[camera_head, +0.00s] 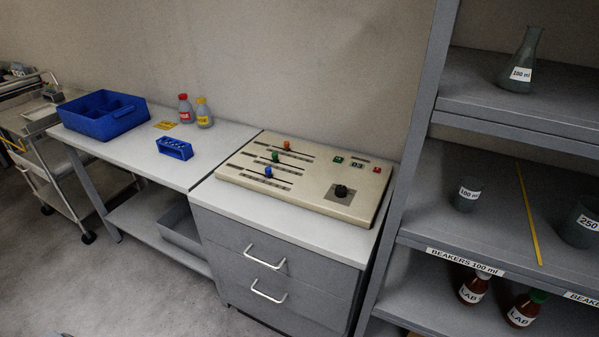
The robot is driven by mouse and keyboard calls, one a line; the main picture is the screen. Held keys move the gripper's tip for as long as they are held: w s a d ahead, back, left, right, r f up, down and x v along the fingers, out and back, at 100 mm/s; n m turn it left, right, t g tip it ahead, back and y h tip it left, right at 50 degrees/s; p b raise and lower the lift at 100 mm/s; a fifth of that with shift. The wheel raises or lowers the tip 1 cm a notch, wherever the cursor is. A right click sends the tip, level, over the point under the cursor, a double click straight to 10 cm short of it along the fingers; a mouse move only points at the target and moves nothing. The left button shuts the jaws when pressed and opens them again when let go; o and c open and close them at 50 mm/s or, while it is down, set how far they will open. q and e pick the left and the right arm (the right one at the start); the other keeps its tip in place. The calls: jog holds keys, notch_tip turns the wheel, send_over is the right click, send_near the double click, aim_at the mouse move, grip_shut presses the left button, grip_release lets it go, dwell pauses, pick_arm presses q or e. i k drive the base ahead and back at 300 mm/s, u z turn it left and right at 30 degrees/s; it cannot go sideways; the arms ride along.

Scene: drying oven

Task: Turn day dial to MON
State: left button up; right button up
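A beige control panel (312,204) lies on top of the grey drawer cabinet in the middle of the view. A black round dial (341,190) sits on a dark square plate at the panel's right front. Its markings and pointer are too small to read, so I cannot tell which day it is set to. Three sliders are on the panel's left half, with an orange knob (286,145), a green knob (275,156) and a blue knob (268,171). Neither of my grippers is in view.
A grey cabinet with two drawer handles (265,257) stands under the panel. Left is a table with a blue bin (103,115), a blue rack (174,148) and two bottles (186,108). A shelf (480,185) with glassware rises close on the right. Floor is clear at lower left.

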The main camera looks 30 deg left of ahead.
aim_at(341, 190)
jog(key=z, duration=0.35)
jog(key=i, duration=1.05)
jog(key=u, duration=0.65)
